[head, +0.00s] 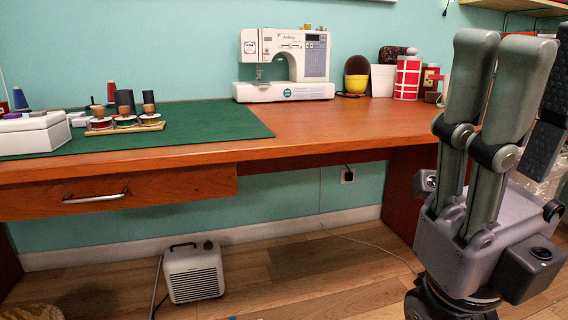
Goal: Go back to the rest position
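My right gripper (518,88) stands large and close at the right side of the head view, with its fingers pointing up. Two grey fingers stand side by side, and a dark ribbed finger pad shows behind them at the right edge. The fingers look spread, with nothing between them. The gripper is in front of the right end of the table and covers part of it. My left gripper is not in view.
A wooden table (352,122) with a drawer (150,188) spans the view. On it are a green mat (205,125), a sewing machine (285,62), thread spools on a wooden holder (140,127), a white box (30,134) and a red checked container (407,78). A heater (193,271) stands on the floor.

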